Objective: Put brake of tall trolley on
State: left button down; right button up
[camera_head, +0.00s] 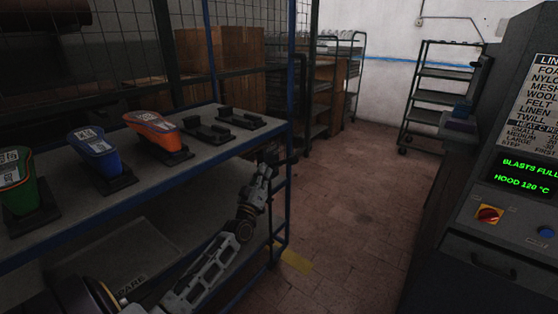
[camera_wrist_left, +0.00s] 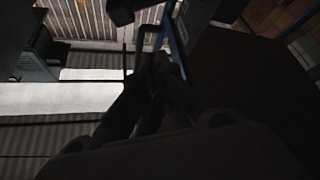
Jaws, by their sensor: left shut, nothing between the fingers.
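A tall open trolley (camera_head: 440,95) with several shelves stands on castors at the back right by the white wall. Its brake is too small to make out. Another rack-like trolley (camera_head: 345,85) with several shelves stands at the back middle, partly behind the blue rack. My left gripper (camera_head: 270,160) is shut and empty, beside the right end of the blue rack, far in front of both trolleys. In the left wrist view its dark fingers (camera_wrist_left: 150,90) point up at the middle. My right gripper is not in view.
The blue-framed rack (camera_head: 130,195) at the left holds green, blue and orange shoe-shaped pieces (camera_head: 157,130) and empty dark stands. A grey machine (camera_head: 500,200) with a green display stands at the right. Bare brick floor (camera_head: 345,200) lies between them.

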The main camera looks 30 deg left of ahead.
pick_arm(q)
jog(key=shift+w, duration=0.15)
notch_tip(320, 180, up, 4)
jog(key=b, duration=0.2)
send_over(284, 161)
jog(key=s+a, duration=0.3)
jog(key=f, duration=0.1)
jog(key=d+f, duration=0.1)
jog(key=d+f+b, duration=0.1)
jog(key=shift+w+d, duration=0.1)
jog(key=shift+w, duration=0.15)
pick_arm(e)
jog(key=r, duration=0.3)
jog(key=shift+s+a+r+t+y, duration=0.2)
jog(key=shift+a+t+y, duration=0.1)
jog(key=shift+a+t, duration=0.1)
pick_arm(q)
jog(key=shift+f, duration=0.1)
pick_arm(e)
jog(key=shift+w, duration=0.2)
